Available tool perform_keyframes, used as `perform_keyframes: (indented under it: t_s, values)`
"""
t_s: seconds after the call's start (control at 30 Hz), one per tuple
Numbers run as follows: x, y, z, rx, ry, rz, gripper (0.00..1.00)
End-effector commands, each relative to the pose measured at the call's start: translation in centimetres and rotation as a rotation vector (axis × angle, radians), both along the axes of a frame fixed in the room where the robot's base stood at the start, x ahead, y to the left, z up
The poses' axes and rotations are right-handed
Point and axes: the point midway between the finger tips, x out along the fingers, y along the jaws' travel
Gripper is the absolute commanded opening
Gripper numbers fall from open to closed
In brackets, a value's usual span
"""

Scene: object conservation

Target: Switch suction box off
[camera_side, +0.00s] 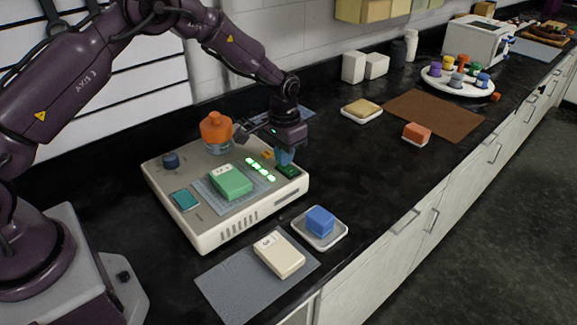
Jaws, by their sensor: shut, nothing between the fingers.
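The suction box (212,226) is a pale, low box on the black counter in front of my arm. A row of lit green lights (261,170) runs across its top. A dark green switch (288,172) sits near its right end. My gripper (285,160) points down directly over this switch and is shut, with nothing seen held. I cannot tell whether the fingertips touch the switch. A green block (232,184) with a white label lies on a grey pad on the box. A dark blue knob (171,159) and a teal piece (186,201) are at the box's left.
An orange-topped jar (215,130) stands at the box's back, close to my gripper. In front are a cream block (279,256) on a grey mat (228,291) and a blue block (320,220) on a white dish (338,236).

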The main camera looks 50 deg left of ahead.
Motion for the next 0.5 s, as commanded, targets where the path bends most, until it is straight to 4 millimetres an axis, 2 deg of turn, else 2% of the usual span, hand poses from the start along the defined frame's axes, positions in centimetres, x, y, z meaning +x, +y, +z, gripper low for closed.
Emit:
perform_keyframes:
  t_s: [0.33, 0.5]
  values:
    - [-0.02, -0.01, -0.56, 0.000, 0.001, 0.000, 0.00]
    - [0.03, -0.03, 0.00, 0.000, -0.001, 0.000, 0.00]
